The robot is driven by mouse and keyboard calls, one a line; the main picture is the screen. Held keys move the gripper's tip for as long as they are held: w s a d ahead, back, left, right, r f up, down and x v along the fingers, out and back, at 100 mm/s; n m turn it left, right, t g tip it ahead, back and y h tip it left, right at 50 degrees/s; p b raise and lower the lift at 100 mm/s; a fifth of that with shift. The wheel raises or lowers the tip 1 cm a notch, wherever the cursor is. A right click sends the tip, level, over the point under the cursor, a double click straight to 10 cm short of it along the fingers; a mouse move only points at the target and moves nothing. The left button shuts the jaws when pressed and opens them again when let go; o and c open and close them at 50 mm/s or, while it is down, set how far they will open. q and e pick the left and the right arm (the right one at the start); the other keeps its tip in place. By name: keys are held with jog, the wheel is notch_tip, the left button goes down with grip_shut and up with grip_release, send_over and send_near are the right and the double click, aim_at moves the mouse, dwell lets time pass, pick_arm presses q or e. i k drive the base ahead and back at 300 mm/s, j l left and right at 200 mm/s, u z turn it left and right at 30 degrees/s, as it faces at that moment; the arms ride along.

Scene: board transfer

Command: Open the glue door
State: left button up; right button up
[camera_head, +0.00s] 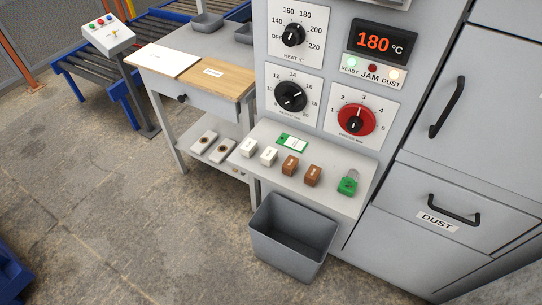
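A grey machine (322,140) stands at the right with dials and a lit display (380,43) reading 180 °C. A shut door (495,100) with a vertical black handle (447,94) is on its right part; its top and right edges are cut off and no glue label shows on it. Below it is a shut drawer (480,230) labelled DUST with a horizontal black handle (454,209). I cannot tell for sure which door is the glue door. Neither of my grippers is in view.
A ledge (330,194) holds white and brown blocks, a green tag and a green padlock. A grey bin (292,238) stands on the floor below. A side table (205,98) with boards and a roller conveyor (95,75) are at the left. Floor at lower left is mostly clear.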

aim_at(481, 117)
jog(key=z, duration=1.6)
